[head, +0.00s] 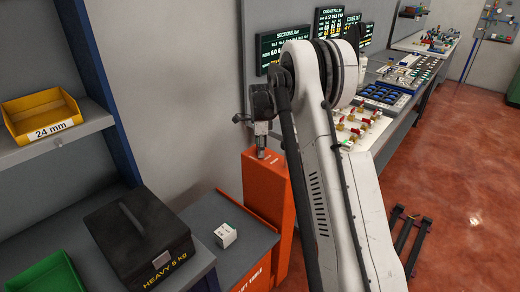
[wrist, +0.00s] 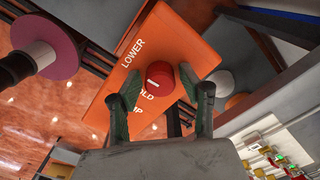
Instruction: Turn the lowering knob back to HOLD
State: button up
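The red knob (wrist: 160,75) sits on the orange panel (wrist: 185,38) in the wrist view. The panel reads LOWER above left of the knob and a partly covered "OLD" below it; a third label is mostly hidden. A pale mark shows on the knob's lower left side; I cannot tell exactly which label it points to. My gripper (wrist: 160,80) is open, its green fingers on either side of the knob. I cannot tell whether they touch it. In the head view my gripper (head: 261,152) points down at the top of the orange column (head: 268,195).
A yellow 24 mm bin (head: 42,115) is on the left shelf. My arm covers part of the workbench. In the wrist view a purple disc (wrist: 55,45) is at left.

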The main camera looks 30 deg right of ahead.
jog(key=c, duration=0.8)
jog(key=shift+n+b, duration=0.3)
jog(key=n+b, duration=0.2)
jog(key=shift+f+n, duration=0.15)
jog(key=shift+n, duration=0.15)
jog(key=n+b, duration=0.3)
jog(key=n, duration=0.2)
jog(key=n+b, duration=0.2)
jog(key=n, duration=0.3)
jog(key=shift+n+b, duration=0.5)
jog(key=shift+n, duration=1.5)
jog(key=shift+r, duration=0.2)
